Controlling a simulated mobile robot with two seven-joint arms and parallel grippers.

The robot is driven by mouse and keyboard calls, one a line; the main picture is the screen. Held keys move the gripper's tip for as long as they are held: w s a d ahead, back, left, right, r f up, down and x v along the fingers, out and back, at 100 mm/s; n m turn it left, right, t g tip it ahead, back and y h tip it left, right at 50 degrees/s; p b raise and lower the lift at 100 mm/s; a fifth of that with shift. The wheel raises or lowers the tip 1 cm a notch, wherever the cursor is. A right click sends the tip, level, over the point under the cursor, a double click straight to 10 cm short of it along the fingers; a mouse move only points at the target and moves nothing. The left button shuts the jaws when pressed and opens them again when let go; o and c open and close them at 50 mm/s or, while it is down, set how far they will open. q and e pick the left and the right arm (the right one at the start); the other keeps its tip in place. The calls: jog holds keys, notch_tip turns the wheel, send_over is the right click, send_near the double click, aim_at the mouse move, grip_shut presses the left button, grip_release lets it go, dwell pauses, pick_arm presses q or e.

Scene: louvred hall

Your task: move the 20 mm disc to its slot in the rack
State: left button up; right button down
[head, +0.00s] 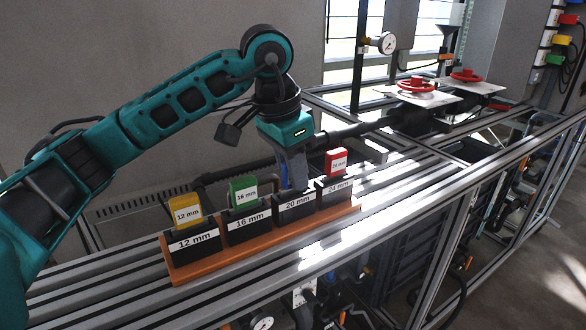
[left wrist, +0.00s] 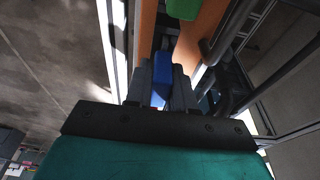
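The orange rack (head: 265,240) stands on the rail bench with black slot blocks labelled 12, 16, 20 and 24 mm. My left gripper (head: 294,182) points down at the 20 mm slot (head: 296,205). In the left wrist view, its fingers (left wrist: 162,88) are shut on a blue disc (left wrist: 161,72), presumably the 20 mm one. Its label does not show, and the fingers hide it in the head view. I cannot tell how deep it sits in the slot. My right gripper is not in view.
The yellow 12 mm disc (head: 186,212), green 16 mm disc (head: 243,191) and red 24 mm disc (head: 336,162) stand in their slots, close beside my gripper. A gauge (head: 387,43) and red handwheels (head: 416,85) are farther back. Bench rails left of the rack are clear.

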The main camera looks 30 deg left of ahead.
pick_arm(q)
jog(key=o, duration=0.5)
jog(key=shift+r, duration=0.1)
jog(key=p+v, duration=0.1)
jog(key=v, duration=0.1)
jog(key=p+v, duration=0.4)
jog(key=v, duration=0.1)
jog(key=shift+w+d, duration=0.15)
jog(key=shift+w, duration=0.15)
